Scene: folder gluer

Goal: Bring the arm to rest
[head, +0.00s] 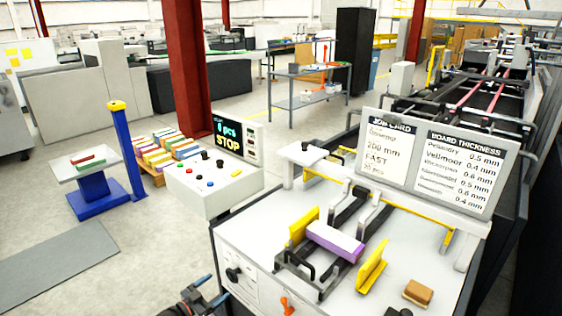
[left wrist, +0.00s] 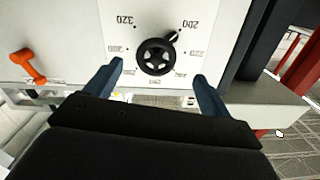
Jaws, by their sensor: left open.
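My left gripper (head: 212,290) is at the bottom of the head view, in front of the machine's white front panel. Its jaws are open and nothing shows between them. In the left wrist view the two blue fingertips (left wrist: 158,74) point toward a black handwheel (left wrist: 156,56) with a numbered dial around it, one finger to each side. The handwheel also shows in the head view (head: 234,273), up and right of the gripper, which looks apart from it. My right gripper is not in view.
An orange lever (head: 287,305) sits on the same front panel. The machine top (head: 265,232) carries yellow guides (head: 372,266), a purple-and-white carton stack (head: 334,241) and a brown block (head: 418,291). A control box (head: 215,186) reading STOP stands behind. Open floor (head: 150,265) lies left.

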